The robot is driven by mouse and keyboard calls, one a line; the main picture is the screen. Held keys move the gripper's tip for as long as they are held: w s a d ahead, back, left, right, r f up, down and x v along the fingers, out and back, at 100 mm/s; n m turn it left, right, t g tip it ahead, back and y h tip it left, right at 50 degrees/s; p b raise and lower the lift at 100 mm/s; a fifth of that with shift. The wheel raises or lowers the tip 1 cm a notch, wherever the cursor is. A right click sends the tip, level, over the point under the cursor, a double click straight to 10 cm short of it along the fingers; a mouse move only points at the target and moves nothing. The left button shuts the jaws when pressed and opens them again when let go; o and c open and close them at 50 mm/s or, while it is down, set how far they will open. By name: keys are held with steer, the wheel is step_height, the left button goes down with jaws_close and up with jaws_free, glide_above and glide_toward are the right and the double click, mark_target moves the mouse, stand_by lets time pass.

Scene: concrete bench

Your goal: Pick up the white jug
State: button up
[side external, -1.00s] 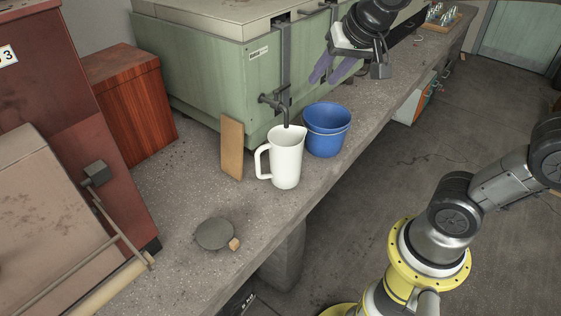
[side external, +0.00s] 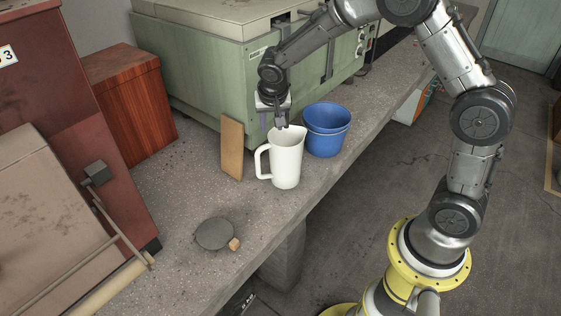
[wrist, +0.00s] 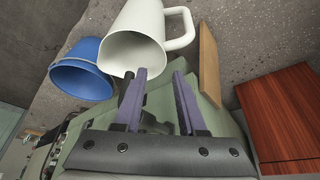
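The white jug (side external: 287,162) stands upright on the concrete bench, its handle pointing left in the side view. In the wrist view the jug (wrist: 136,48) shows its open mouth and its handle, just beyond the fingertips. My gripper (side external: 272,120) is at the jug's back, near its rim height, in front of the green cabinet. In the wrist view its two purple fingers (wrist: 160,72) are spread, with nothing held between them. The side view partly hides the fingers, and I cannot tell whether they touch the jug.
A blue bucket (side external: 327,132) stands close to the jug's right. A brown board (side external: 232,150) leans on the green cabinet (side external: 205,85) to its left. A grey disc (side external: 214,234) and a small wooden block (side external: 234,244) lie on the bare front bench (side external: 185,200).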

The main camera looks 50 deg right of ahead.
mark_target(278, 161)
steer(key=x, duration=0.2)
steer(key=shift+w+d+f, duration=0.1)
steer(key=shift+w+f, duration=0.05)
steer(key=shift+f, duration=0.1)
steer(key=f, duration=0.2)
steer(key=w+f, duration=0.1)
steer(key=f, duration=0.1)
steer(key=shift+d, duration=0.1)
steer(key=shift+w+d+f, duration=0.15)
steer(key=shift+f, duration=0.35)
jaws_close()
stand_by(0.7)
